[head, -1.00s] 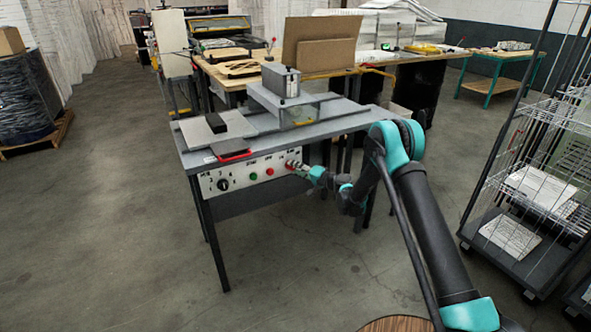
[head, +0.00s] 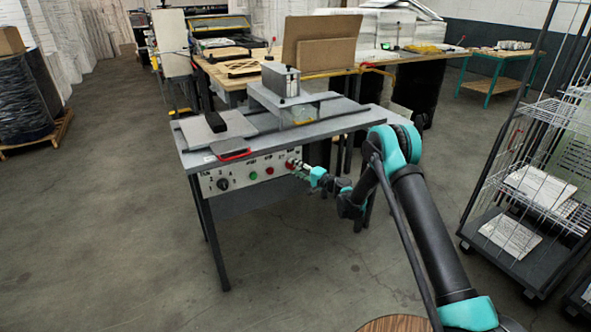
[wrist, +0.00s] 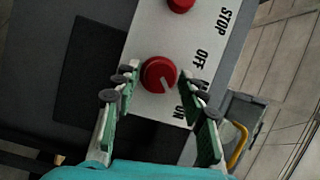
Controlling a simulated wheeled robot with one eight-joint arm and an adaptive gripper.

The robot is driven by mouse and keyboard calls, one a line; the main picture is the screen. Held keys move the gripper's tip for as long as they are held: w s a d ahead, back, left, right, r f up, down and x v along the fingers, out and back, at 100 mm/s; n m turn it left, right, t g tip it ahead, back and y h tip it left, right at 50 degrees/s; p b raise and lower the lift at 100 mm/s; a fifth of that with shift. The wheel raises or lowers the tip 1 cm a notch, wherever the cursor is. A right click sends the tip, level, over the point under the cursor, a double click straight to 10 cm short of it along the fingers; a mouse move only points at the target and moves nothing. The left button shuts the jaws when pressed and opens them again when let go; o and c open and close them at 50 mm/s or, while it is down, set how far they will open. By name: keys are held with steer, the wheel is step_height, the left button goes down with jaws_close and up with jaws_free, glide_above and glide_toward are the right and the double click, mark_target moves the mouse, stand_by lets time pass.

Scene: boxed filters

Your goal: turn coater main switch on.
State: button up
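The coater's main switch is a round red knob with a pale pointer mark (wrist: 158,74) on the pale control panel (wrist: 206,22). OFF and ON are printed beside it in the wrist view. The pointer slants toward the label side, low right in the picture; I cannot tell which label it meets. In the head view the panel (head: 208,185) is on the front of the grey coater table (head: 190,158). My gripper (wrist: 158,78) is open, with one finger on each side of the knob and small gaps showing. In the head view my gripper (head: 300,168) is at the panel's right end and partly covers the knob.
A red STOP button (wrist: 181,3) is farther along the panel in the wrist view. A selector dial (head: 223,184) and a green button (head: 253,176) are to the left in the head view. A wire cart (head: 520,215) stands at the right. The floor in front is clear.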

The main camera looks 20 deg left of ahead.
steer(key=shift+o, duration=1.1)
steer(key=shift+s+a, duration=0.1)
steer(key=shift+a, duration=0.05)
steer(key=shift+d, duration=0.2)
steer(key=shift+d, duration=0.35)
steer(key=v, duration=1.1)
steer(key=shift+s, duration=0.15)
